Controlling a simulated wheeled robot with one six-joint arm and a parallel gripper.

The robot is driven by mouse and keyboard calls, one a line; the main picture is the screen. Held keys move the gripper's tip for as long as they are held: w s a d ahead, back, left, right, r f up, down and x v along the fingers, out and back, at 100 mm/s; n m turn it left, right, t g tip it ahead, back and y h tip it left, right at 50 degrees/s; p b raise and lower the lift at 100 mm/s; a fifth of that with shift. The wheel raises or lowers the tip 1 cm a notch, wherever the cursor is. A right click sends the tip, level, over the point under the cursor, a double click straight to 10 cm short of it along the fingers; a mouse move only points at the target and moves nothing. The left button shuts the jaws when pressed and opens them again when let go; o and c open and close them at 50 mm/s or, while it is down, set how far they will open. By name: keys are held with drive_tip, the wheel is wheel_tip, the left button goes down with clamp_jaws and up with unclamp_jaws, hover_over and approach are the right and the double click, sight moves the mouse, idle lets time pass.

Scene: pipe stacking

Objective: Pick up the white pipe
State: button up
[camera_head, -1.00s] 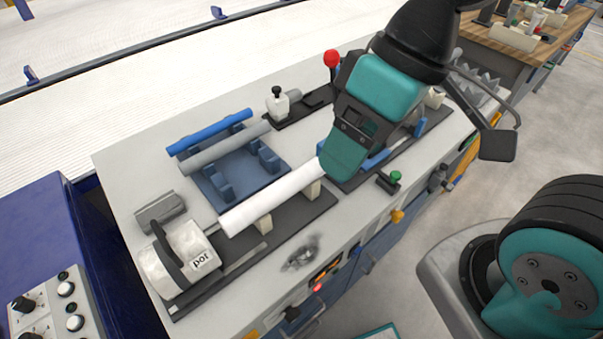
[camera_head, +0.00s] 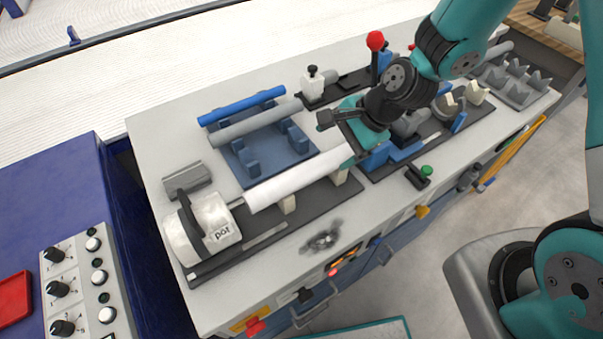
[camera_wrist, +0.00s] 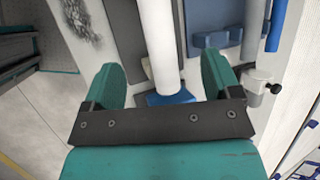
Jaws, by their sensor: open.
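In the wrist view the white pipe (camera_wrist: 160,42) runs between my two teal fingers, with clear gaps on both sides. My gripper (camera_head: 348,134) is open at the pipe's right end in the head view, and the wrist view also shows my gripper (camera_wrist: 161,75) open and empty. Whether the fingers are low enough to straddle the pipe is hard to tell.
A blue rack (camera_head: 258,156) behind the white pipe holds a blue pipe (camera_head: 241,105) and a grey pipe (camera_head: 256,122). The white housing (camera_head: 208,229) stands at the left. A red-knobbed lever (camera_head: 375,42) and a white clamp (camera_head: 314,84) stand behind my gripper.

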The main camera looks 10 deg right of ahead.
sight(308, 171)
drive_tip(key=p+x, duration=0.1)
drive_tip(key=x, duration=0.7)
drive_tip(key=shift+a+f, duration=0.1)
drive_tip(key=shift+a, duration=0.05)
drive_tip(key=shift+s+a+f+p, duration=0.15)
drive_tip(key=shift+a+f+p, duration=0.15)
drive_tip(key=shift+f+p, duration=0.25)
drive_tip(key=shift+p+x, duration=0.7)
drive_tip(key=shift+x, duration=1.35)
drive_tip(key=shift+s, duration=0.1)
drive_tip(key=shift+c, duration=0.2)
drive_tip(key=c, duration=1)
